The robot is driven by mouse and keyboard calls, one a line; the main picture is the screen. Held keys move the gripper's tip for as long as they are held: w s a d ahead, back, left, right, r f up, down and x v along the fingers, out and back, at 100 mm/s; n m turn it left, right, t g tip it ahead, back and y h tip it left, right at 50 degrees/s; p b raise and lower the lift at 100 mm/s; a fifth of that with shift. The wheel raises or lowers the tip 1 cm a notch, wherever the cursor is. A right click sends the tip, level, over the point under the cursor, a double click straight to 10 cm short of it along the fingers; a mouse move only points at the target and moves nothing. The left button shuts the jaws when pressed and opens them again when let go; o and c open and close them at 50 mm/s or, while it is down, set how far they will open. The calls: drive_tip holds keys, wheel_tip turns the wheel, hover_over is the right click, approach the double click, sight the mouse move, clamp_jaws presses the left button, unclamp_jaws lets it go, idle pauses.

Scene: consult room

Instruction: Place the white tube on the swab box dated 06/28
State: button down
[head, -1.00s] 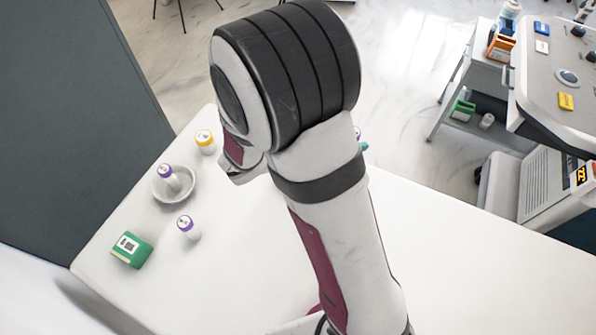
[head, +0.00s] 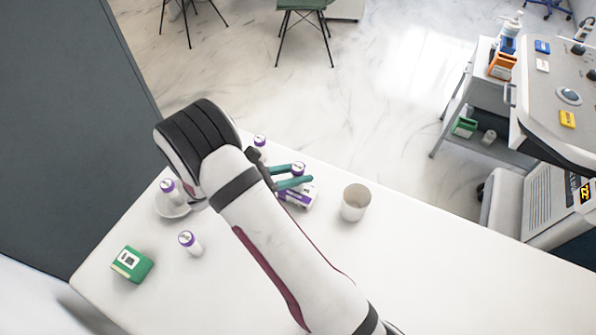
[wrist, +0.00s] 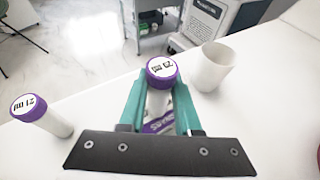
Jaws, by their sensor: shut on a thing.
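My gripper (head: 291,177) is shut on a white tube with a purple cap (head: 298,168). In the wrist view the held tube (wrist: 163,72) stands roughly upright between the teal fingers. A white and purple box (head: 297,196) lies on the table directly below or just under the tube; part of it shows between the fingers in the wrist view (wrist: 160,122). I cannot tell whether the tube touches the box. No date on the box is readable. A green and white box (head: 132,263) sits at the table's left front.
A white cup (head: 355,203) stands right of the purple box. Other purple-capped tubes stand behind my arm (head: 260,142), in a small dish (head: 170,205) and on the table (head: 190,243). The right part of the white table (head: 450,265) is clear.

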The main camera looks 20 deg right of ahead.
drive_tip(key=c, duration=0.6)
unclamp_jaws()
drive_tip(key=shift+r, duration=0.1)
drive_tip(key=v, duration=1.1)
drive_tip(key=s+d+r+m+g+y, duration=0.5)
drive_tip(key=s+d+r+m, duration=0.25)
drive_tip(key=s+m, duration=0.3)
drive_tip(key=s+a+r+m+t+y, duration=0.1)
drive_tip(key=s+a+m+y, duration=0.1)
drive_tip(key=s+m+y, duration=0.3)
drive_tip(key=s+a+r+m+t+y, duration=0.1)
drive_tip(key=s+a+m+y, duration=0.2)
drive_tip(key=s+m+y, duration=0.2)
drive_tip(key=s+m, duration=0.3)
drive_tip(key=m, duration=0.2)
drive_tip(key=shift+r, duration=0.3)
drive_tip(key=shift+s, duration=0.15)
